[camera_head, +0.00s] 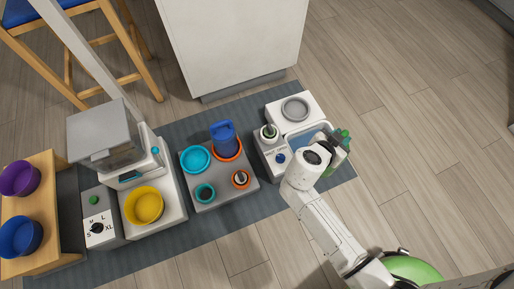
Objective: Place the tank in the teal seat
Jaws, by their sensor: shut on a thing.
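A blue tank-like vessel with a handle on top (224,137) stands upright in an orange ring seat (229,155) at the back right of a grey block. The large round teal seat (196,159) is just left of it and looks empty. My gripper (340,148) is at the far right of the mat, beyond my white wrist, well right of the blue vessel. It is shut on a green thing (345,137), mostly hidden by the gripper and wrist, so its shape is unclear.
A white unit with a grey ring (295,108) and a blue basin (299,135) are beside my gripper. A yellow bowl (144,205) and a grey-topped dispenser (103,135) stand left. Floor at right is clear.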

